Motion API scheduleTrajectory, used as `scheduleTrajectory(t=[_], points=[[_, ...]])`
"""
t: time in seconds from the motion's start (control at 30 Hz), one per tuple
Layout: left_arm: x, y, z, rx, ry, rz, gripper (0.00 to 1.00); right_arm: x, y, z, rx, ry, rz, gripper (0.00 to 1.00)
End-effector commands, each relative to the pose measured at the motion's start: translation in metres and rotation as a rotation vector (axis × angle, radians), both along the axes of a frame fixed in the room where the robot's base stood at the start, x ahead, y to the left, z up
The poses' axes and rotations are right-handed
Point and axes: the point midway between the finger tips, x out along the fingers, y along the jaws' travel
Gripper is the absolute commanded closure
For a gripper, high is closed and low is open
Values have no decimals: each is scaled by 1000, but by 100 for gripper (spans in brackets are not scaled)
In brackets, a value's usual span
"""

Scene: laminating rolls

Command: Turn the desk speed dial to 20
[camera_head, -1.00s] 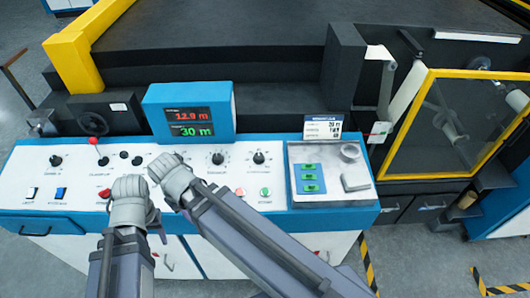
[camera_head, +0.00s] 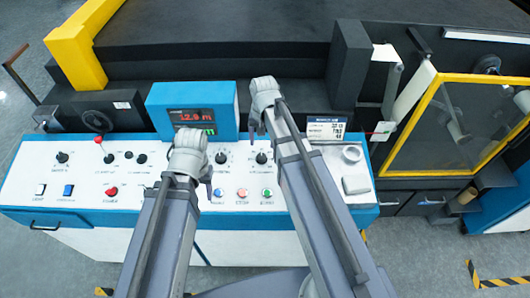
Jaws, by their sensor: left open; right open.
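The desk is a white control panel (camera_head: 75,178) with blue edges and a row of black dials. Dials show at the far left (camera_head: 62,157), left of centre (camera_head: 142,159), in the middle (camera_head: 221,158) and further right (camera_head: 261,158). Their labels are too small to read, so I cannot tell which is the speed dial. My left gripper (camera_head: 188,148) is open above the panel's middle, left of the middle dial. My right gripper (camera_head: 264,92) is open and empty, beyond the right dial and right of the display. My arms hide part of the panel.
A blue display box (camera_head: 158,101) shows red digits near 12.9; my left gripper partly covers its green line. Coloured buttons (camera_head: 112,191) line the panel's front. A red-knobbed lever (camera_head: 98,140) stands at left. A yellow-framed guard (camera_head: 455,76) stands at right.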

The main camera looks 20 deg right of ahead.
Motion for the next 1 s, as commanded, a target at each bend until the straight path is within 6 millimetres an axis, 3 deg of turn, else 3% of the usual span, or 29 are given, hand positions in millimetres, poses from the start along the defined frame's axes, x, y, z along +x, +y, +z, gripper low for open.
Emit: scheduleTrajectory(t=[0.6,1.0], points=[[0,0,-69,1,0,-7,49,1,2,-69,-1,0,2,29],[0,0,-76,1,0,-6,49,1,2,-76,-1,0,2,29]])
